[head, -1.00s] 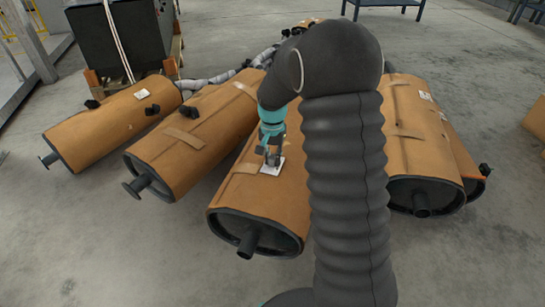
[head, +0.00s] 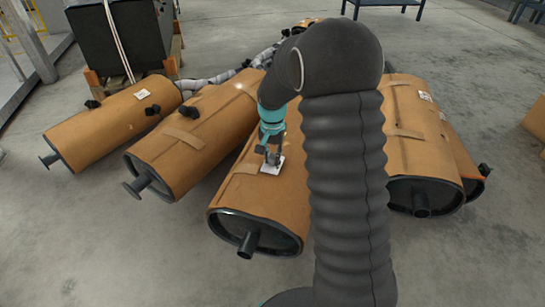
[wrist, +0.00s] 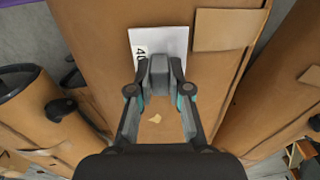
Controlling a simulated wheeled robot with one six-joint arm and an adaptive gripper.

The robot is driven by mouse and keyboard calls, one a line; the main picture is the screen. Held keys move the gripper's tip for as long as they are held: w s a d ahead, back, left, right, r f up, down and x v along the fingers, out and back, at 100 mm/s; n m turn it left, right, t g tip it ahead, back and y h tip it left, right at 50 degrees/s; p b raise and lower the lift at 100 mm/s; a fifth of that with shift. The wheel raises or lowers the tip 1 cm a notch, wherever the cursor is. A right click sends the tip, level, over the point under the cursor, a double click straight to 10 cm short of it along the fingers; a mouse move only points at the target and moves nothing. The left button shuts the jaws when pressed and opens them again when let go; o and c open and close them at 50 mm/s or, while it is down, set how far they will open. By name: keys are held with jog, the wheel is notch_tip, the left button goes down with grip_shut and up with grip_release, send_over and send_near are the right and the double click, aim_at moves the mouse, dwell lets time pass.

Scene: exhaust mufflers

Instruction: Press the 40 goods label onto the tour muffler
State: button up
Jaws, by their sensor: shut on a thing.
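The white label (wrist: 174,42) bears a black "40" at its left edge in the wrist view. It also shows in the head view (head: 272,168), at the top of the middle wrapped muffler (head: 262,200). My gripper (wrist: 160,72) is shut on the label's near edge, and its fingers hide part of it. In the head view my gripper (head: 273,152) points down at the muffler. The label lies flat at or very close to the brown wrap; I cannot tell whether it touches all over. No name can be read on this muffler.
Other brown-wrapped mufflers lie left (head: 110,122), centre-left (head: 190,130) and right (head: 415,130). The left and right ones carry white labels. A dark block (head: 120,40) on a pallet stands at the back left. My arm hides part of the middle muffler. The front floor is clear.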

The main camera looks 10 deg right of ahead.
jog(key=shift+r+p, duration=1.7)
jog(key=shift+r, duration=1.4)
